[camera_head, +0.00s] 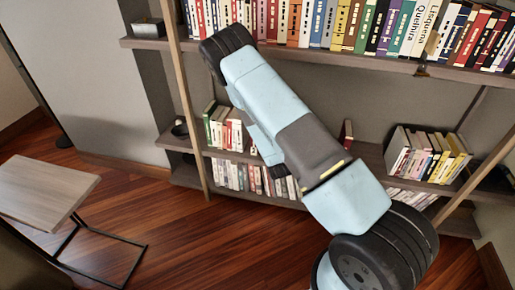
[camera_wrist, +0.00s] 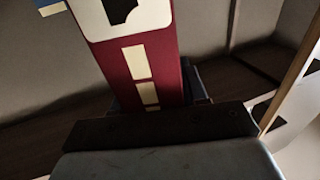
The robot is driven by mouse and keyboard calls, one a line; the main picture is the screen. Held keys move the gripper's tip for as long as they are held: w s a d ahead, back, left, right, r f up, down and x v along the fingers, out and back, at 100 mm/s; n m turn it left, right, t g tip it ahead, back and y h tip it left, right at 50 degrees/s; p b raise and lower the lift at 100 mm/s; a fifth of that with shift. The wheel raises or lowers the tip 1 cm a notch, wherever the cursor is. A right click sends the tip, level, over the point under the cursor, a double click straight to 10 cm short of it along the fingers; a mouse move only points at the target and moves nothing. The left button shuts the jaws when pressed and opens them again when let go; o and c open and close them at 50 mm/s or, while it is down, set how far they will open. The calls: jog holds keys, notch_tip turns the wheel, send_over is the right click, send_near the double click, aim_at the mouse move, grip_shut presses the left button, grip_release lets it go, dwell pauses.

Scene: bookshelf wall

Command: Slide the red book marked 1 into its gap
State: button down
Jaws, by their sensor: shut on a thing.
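My gripper (camera_wrist: 158,104) is shut on a red book (camera_wrist: 178,62) in the wrist view. The book's spine rises from between the fingers. It has cream blocks and a white label with a black mark, cut off by the top edge, so I cannot read the number. In the head view my arm hides most of the gripper and the held book. A small red book (camera_head: 346,131) stands on the middle shelf (camera_head: 371,150) just right of my arm; I cannot tell if it is the held one. The gap cannot be made out.
An upper shelf (camera_head: 330,52) holds a long row of books. The middle shelf carries a left group (camera_head: 222,128) and a dark box of books (camera_head: 402,152) at right. A wooden upright (camera_head: 186,110) stands left of my arm. A side table (camera_head: 45,187) stands at left.

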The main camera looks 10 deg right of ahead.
jog(key=s+d+r+y, duration=0.1)
jog(key=d+r, duration=0.5)
jog(key=shift+s+n, duration=0.3)
jog(key=shift+s, duration=0.2)
